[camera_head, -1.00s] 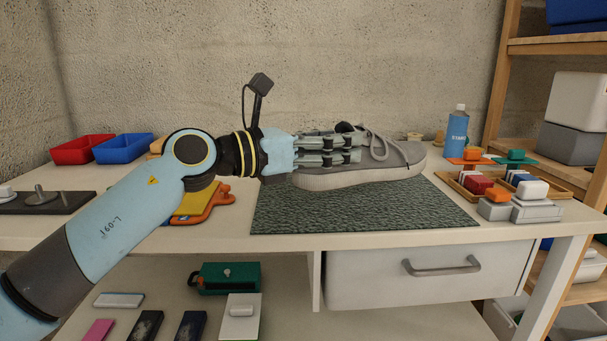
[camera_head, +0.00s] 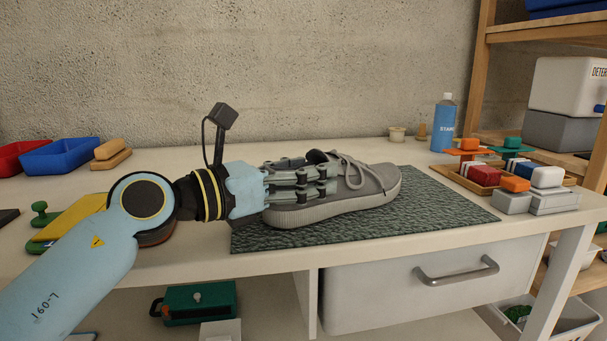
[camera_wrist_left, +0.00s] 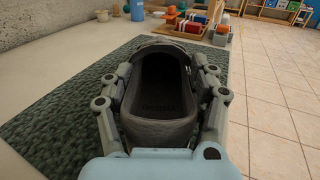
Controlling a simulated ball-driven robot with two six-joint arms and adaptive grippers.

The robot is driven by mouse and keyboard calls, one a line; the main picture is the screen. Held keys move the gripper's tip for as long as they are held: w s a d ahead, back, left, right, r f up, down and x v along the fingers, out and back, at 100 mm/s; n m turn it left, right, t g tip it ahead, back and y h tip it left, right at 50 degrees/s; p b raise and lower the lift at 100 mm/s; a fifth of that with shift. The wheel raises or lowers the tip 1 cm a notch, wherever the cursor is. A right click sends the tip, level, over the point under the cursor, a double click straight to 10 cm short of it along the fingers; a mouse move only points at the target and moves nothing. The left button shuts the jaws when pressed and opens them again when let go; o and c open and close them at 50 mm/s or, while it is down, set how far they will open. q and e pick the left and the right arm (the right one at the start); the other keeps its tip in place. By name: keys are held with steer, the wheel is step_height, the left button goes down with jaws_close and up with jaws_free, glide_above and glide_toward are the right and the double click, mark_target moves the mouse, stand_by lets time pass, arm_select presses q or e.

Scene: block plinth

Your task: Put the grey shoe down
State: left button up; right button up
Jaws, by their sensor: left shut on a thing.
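The grey shoe (camera_head: 352,196) has laces and a pale ribbed sole. Its toe points right in the head view. My left gripper (camera_head: 318,180) is shut on the heel end of the shoe. In the left wrist view the fingers lie along both sides of the shoe's collar (camera_wrist_left: 160,128), and the dark insole shows between them. The shoe is over the dark green textured mat (camera_head: 440,215), upright, with its sole at or just above the surface; I cannot tell if it touches. My right gripper is not in view.
Red and blue bins (camera_head: 60,156) and a brush (camera_head: 110,154) are at the left. A blue bottle (camera_head: 444,125) stands behind right. A wooden tray with coloured blocks (camera_head: 485,173) and grey blocks (camera_head: 530,202) are right of the mat. The mat's right part is clear.

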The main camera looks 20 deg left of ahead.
arm_select(q)
steer(key=shift+f, duration=0.1)
steer(key=o, duration=1.6)
steer(key=shift+a, duration=0.1)
steer(key=shift+o, duration=0.2)
steer(key=shift+w, duration=0.1)
steer(key=v, duration=1)
steer(key=shift+s+a+f, duration=0.1)
steer(key=shift+s, duration=0.1)
steer(key=shift+s+a+b, duration=0.35)
steer(key=shift+s, duration=0.35)
